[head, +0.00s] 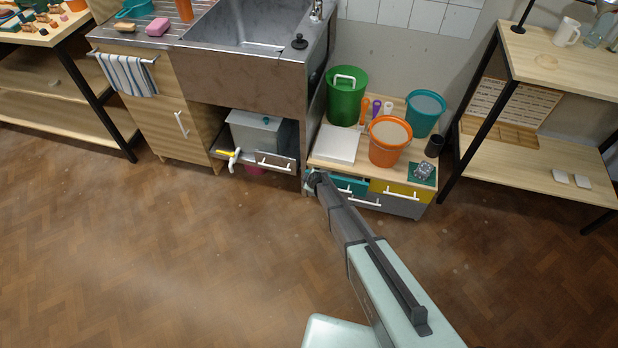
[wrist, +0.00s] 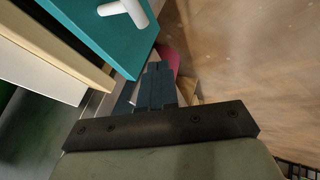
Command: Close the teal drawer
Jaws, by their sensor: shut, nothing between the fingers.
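The teal drawer (head: 349,184) is at the upper left of the low cabinet's front, partly hidden by my arm in the head view. In the wrist view its teal front (wrist: 100,31) fills the upper left, with a white handle (wrist: 124,10). A pale strip and a white panel show behind the front; how far it stands out is hard to tell. My gripper (head: 313,178) is at the cabinet's left front corner, beside the drawer's left end. In the wrist view the shut, empty fingers (wrist: 158,70) are close to the front's corner; I cannot tell whether they touch.
Beside the teal drawer is a yellow drawer (head: 401,191), with a grey drawer (head: 398,205) below. A green bucket (head: 346,100) and an orange bucket (head: 389,143) stand on the cabinet. Left is the sink (head: 250,75) with a grey pull-out (head: 273,161) below it. The floor in front is clear.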

